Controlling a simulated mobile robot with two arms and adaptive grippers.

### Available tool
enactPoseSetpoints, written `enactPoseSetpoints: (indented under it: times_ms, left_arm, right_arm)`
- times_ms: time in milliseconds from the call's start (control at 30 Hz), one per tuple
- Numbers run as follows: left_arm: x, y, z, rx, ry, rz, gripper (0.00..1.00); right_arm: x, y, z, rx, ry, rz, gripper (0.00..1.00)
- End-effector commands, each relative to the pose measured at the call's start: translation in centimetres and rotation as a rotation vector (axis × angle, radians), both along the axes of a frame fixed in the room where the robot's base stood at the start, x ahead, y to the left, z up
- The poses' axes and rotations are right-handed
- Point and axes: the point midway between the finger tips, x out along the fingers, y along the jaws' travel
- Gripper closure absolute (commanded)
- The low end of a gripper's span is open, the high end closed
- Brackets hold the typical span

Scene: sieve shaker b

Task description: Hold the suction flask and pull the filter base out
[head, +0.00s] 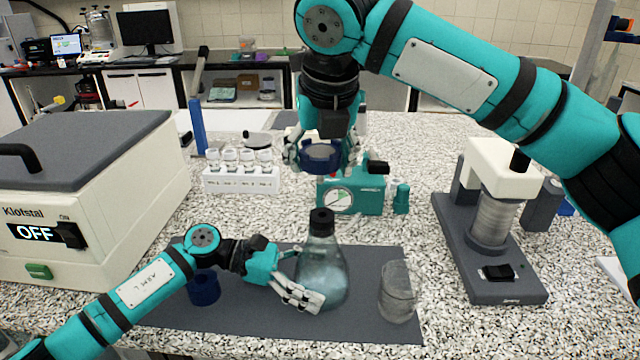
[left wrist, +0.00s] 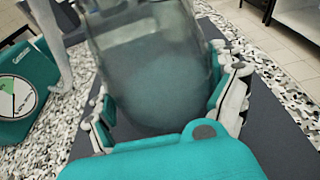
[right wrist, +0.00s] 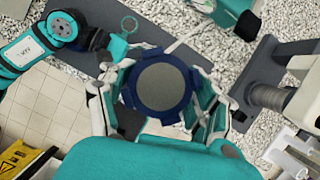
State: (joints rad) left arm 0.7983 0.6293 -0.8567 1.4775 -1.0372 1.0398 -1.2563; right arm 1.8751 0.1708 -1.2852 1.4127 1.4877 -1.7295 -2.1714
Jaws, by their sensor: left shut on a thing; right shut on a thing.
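The suction flask (head: 322,268) is clear glass with a black stopper in its neck and stands upright on the dark grey mat. My left gripper (head: 305,293) is shut on its lower body from the left. The flask also fills the middle of the left wrist view (left wrist: 150,75), between the fingers. The filter base (head: 320,158) is a blue ring with a round grey disc on top. My right gripper (head: 321,150) is shut around it and holds it roughly level above the flask, apart from the stopper. In the right wrist view the filter base (right wrist: 163,86) hides what lies beneath it.
A clear glass vessel (head: 397,292) and a dark blue part (head: 203,288) stand on the mat (head: 360,325). Behind are a teal pump (head: 352,196) and a white bottle rack (head: 241,181). A grey-based device (head: 490,225) stands right, a boxy machine (head: 75,190) left.

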Motion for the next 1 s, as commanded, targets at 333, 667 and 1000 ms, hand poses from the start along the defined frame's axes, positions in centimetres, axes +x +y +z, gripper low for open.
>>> enactPoseSetpoints:
  times_ms: [333,667,1000]
  left_arm:
    - [0.0,0.1,-0.1,0.002,-0.002,0.002,0.37]
    - [0.0,0.1,-0.1,0.003,-0.001,0.002,0.37]
    - [0.0,0.0,-0.2,0.003,-0.001,0.002,0.37]
  right_arm:
    - [0.0,0.0,3.0,0.000,-0.001,0.001,0.74]
    - [0.0,0.0,5.0,0.000,-0.001,0.000,0.74]
    - [0.0,0.0,5.9,0.000,0.000,0.000,0.74]
